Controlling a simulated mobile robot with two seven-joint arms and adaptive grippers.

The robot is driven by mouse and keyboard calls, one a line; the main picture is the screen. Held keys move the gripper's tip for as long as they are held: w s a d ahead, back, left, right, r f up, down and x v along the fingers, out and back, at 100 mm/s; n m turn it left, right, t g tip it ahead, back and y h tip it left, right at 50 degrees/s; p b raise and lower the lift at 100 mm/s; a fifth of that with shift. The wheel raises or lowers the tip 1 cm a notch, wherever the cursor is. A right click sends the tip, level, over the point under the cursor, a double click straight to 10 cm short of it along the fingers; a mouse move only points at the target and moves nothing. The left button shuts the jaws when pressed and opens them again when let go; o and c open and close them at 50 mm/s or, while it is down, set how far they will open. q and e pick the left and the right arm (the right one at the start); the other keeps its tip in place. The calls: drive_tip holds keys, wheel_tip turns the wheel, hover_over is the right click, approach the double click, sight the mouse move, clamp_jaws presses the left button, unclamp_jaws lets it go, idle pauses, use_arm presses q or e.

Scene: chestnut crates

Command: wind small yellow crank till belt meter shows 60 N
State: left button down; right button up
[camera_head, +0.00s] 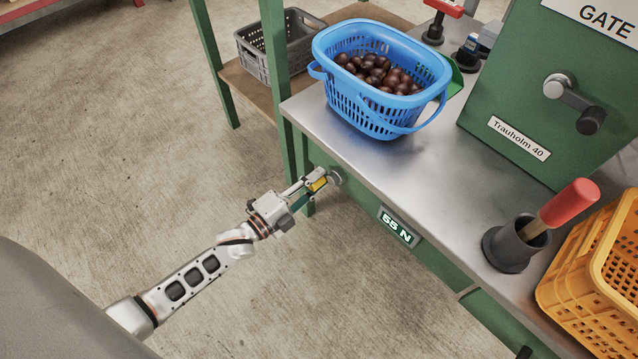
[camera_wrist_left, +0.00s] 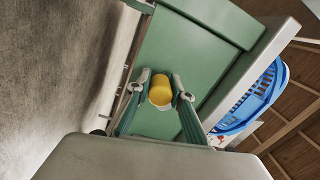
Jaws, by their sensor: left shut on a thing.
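The small yellow crank (camera_head: 318,184) sits on the green front panel below the metal worktop, beside a grey round hub (camera_head: 335,176). My left gripper (camera_head: 314,184) is shut on its yellow handle. In the left wrist view the yellow handle (camera_wrist_left: 160,90) lies between the two fingers of the gripper (camera_wrist_left: 160,98). The belt meter (camera_head: 397,227) on the bench front, to the right of the crank, reads 55 N. My right gripper is not in view.
A blue basket of chestnuts (camera_head: 372,117) stands on the worktop (camera_head: 420,165) above the crank. A green gate housing (camera_head: 530,80), a red-handled tool in a dark cup (camera_head: 512,248) and an orange crate (camera_head: 575,285) are to the right. The floor at left is clear.

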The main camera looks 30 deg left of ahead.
use_arm(q)
drive_tip(key=m, duration=0.2)
drive_tip(key=r+m, duration=0.1)
drive_tip(key=m, duration=0.1)
drive_tip(key=shift+m+b, duration=0.3)
drive_tip(key=shift+r+m+h+b, duration=0.15)
drive_tip(key=shift+r+m, duration=0.15)
drive_tip(key=shift+m, duration=0.6)
drive_tip(key=shift+r+m+h+b, duration=0.15)
drive_tip(key=shift+r+m, duration=0.15)
drive_tip(key=shift+m, duration=0.6)
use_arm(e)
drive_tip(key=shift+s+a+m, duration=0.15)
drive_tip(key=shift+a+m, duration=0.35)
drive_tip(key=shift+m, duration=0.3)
use_arm(q)
drive_tip(key=shift+a, duration=0.1)
drive_tip(key=c, duration=1.8)
unclamp_jaws()
drive_tip(key=shift+r, duration=0.1)
drive_tip(key=shift+a, duration=0.1)
drive_tip(key=v, duration=1.2)
drive_tip(key=shift+r, duration=0.1)
